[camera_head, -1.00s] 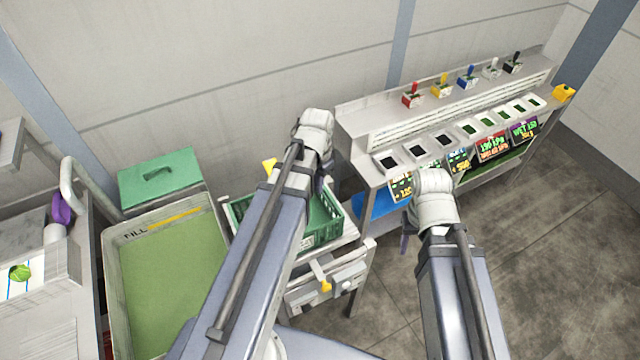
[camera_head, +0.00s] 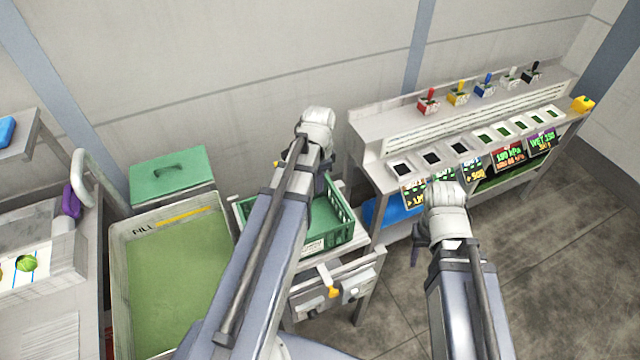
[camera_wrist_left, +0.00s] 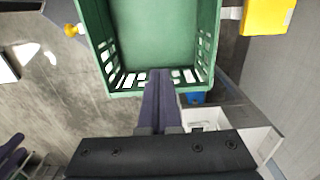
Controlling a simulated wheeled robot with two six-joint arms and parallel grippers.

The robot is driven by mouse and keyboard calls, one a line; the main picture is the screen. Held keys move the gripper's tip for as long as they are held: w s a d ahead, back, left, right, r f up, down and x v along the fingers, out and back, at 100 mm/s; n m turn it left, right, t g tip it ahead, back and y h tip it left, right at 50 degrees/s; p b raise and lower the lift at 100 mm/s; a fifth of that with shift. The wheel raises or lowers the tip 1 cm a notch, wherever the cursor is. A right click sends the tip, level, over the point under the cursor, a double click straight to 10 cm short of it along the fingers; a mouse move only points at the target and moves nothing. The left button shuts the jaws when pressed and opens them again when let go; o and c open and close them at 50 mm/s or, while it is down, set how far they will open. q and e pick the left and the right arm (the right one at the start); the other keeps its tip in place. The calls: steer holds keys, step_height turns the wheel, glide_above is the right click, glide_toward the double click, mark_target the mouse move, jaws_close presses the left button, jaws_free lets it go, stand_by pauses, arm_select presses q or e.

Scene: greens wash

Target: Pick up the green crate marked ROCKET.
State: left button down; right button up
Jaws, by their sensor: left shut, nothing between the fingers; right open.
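The green crate (camera_head: 330,238) sits on a small grey stand, with slotted side walls and a pale label whose lettering is too small to read. My left arm hides much of its middle and left. In the left wrist view the crate (camera_wrist_left: 150,35) looks empty. My left gripper (camera_wrist_left: 160,73) is shut and empty, its fingertips overlapping the crate's slotted end wall in the picture; I cannot tell whether they touch it.
A large bin with green contents (camera_head: 170,280) stands left of the crate, with a green lidded box (camera_head: 168,175) behind. A grey console (camera_head: 400,140) with coloured levers and small screens stands right. A blue object (camera_head: 385,212) lies beneath it. The floor at right is clear.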

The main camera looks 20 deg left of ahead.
arm_select(q)
steer(key=w+d+f+b, duration=0.2)
steer(key=w+f+b, duration=0.1)
steer(key=f+b, duration=0.3)
steer(key=shift+d+f+b, duration=0.3)
steer(key=shift+d+f, duration=0.05)
steer(key=shift+f, duration=0.4)
arm_select(e)
step_height(320, 180, down, 8)
steer(key=shift+r, duration=0.25)
arm_select(q)
steer(key=w+d, duration=0.9)
steer(key=w, duration=0.1)
steer(key=shift+w+d, duration=0.3)
steer(key=shift+w, duration=0.1)
step_height(320, 180, up, 8)
steer(key=p, duration=0.7)
steer(key=shift+p, duration=0.4)
arm_select(e)
step_height(320, 180, up, 8)
